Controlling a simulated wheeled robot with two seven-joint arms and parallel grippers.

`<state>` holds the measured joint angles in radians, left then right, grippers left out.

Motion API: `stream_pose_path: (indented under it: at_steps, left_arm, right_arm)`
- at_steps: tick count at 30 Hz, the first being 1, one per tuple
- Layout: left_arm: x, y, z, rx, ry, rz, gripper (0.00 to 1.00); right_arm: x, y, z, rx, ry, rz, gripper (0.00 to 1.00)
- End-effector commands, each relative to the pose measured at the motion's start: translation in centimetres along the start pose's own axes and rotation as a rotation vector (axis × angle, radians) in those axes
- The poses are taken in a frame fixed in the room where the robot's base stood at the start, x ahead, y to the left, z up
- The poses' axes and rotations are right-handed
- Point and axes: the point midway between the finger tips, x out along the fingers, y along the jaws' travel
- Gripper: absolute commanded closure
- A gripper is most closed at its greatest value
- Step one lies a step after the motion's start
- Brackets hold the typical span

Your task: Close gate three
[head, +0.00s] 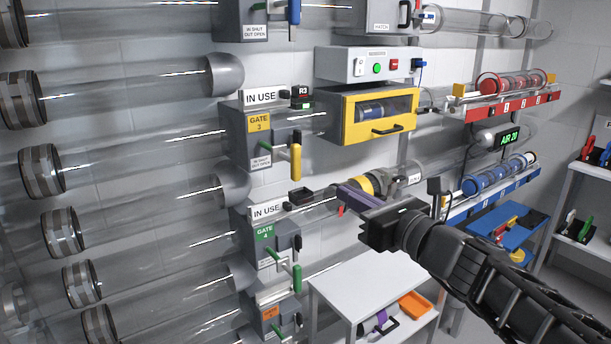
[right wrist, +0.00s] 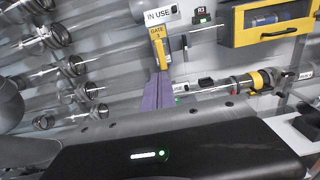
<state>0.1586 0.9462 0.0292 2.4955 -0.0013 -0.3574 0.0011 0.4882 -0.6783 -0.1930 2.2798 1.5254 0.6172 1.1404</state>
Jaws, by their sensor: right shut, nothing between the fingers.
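Gate 3 is a grey box (head: 287,122) with a yellow GATE 3 label (head: 259,123) and a small "in shut, out open" label (head: 261,163). In the right wrist view the shut fingertips (right wrist: 159,76) appear just below the yellow handle (right wrist: 161,52); contact cannot be told. My left gripper is not in view.
Gate 4 (head: 287,240) with its green handle (head: 297,277) is directly below. A yellow windowed box (head: 350,128) stands right of gate 3. A black R3 unit (head: 300,92) sits above the gate. Clear tubes (head: 120,160) fill the left. A white table (head: 365,285) is below.

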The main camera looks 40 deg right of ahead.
Motion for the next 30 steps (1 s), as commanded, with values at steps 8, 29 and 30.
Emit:
stream_pose_path:
  at_steps: [8,29,30]
  left_arm:
    - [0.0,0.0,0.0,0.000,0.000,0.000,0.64]
    - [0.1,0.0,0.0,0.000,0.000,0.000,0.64]
    - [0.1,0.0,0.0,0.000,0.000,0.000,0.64]
  right_arm:
    - [0.1,0.0,-0.1,-0.001,0.002,0.000,1.00]
    - [9.6,0.0,-0.3,-0.002,0.007,0.002,1.00]
    - [10.3,0.0,-0.3,-0.002,0.007,0.002,1.00]
